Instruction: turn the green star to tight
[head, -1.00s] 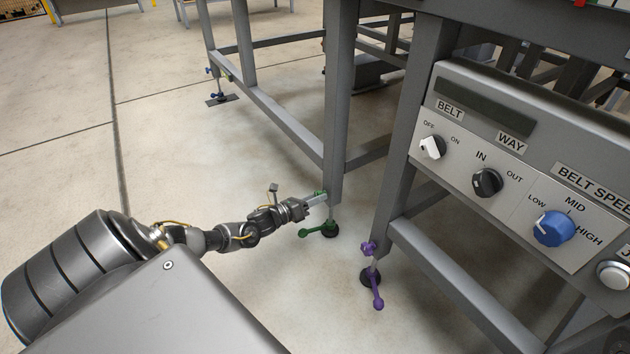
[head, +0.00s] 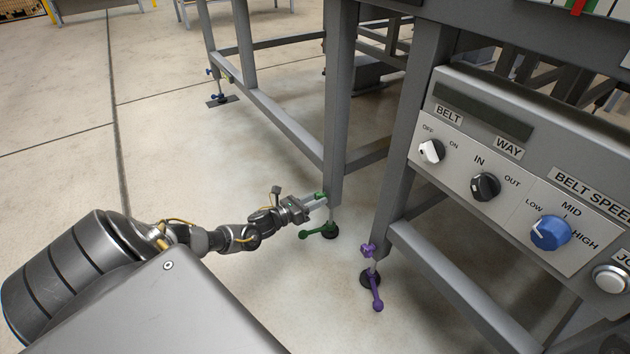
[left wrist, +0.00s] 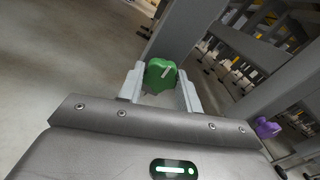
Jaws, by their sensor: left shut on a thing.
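The green star (left wrist: 160,75) is a small green knob on the foot of a grey table leg. In the left wrist view it sits between the two fingers of my left gripper (left wrist: 160,88). In the head view my left gripper (head: 315,203) reaches the foot of the leg and is shut on the star, of which only a bit of green (head: 319,195) shows. A green lever (head: 318,232) on the same foot sticks out to the left just above the floor. My right gripper is not in view.
A purple star (head: 368,250) and purple lever (head: 377,298) are on the nearer leg's foot. The grey leg (head: 338,110) stands right by my left gripper. A control panel (head: 530,170) with knobs is at right. The floor at left is clear.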

